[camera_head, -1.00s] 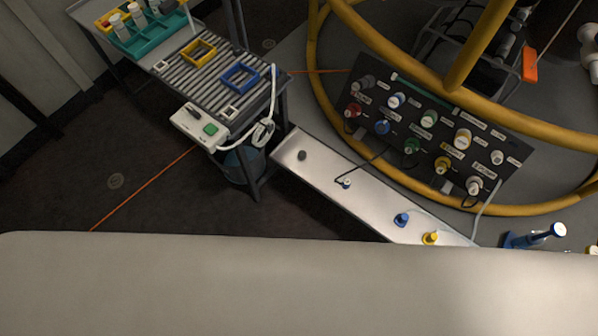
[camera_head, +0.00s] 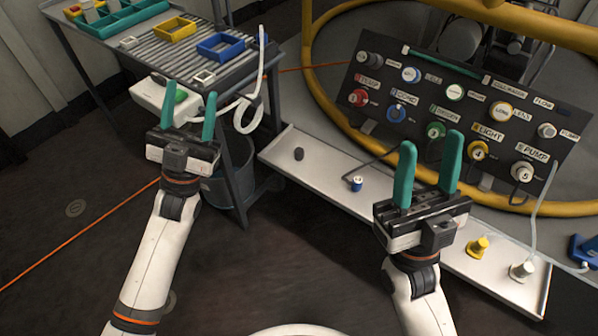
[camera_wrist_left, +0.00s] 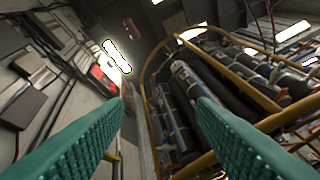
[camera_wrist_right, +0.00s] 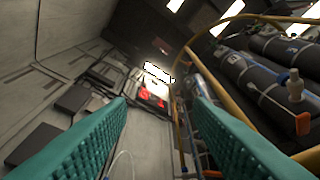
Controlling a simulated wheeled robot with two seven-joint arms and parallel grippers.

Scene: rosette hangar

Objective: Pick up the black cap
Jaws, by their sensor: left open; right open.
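A small black cap (camera_head: 299,154) sits on the left part of the long metal tray (camera_head: 330,180), apart from the other pieces there. My left gripper (camera_head: 190,105) is open and empty, raised to the left of the cap, in front of the trolley in the picture. My right gripper (camera_head: 429,160) is open and empty, raised to the right of the cap and covering part of the tray. The wrist views show only the green fingers with nothing between them; the cap is in neither.
A black labelled panel (camera_head: 470,94) with several coloured fittings stands behind the tray. A blue piece (camera_head: 357,183), a yellow piece (camera_head: 478,246) and a whitish piece (camera_head: 522,270) are also on the tray. A trolley (camera_head: 185,62) and yellow rail (camera_head: 315,75) stand nearby.

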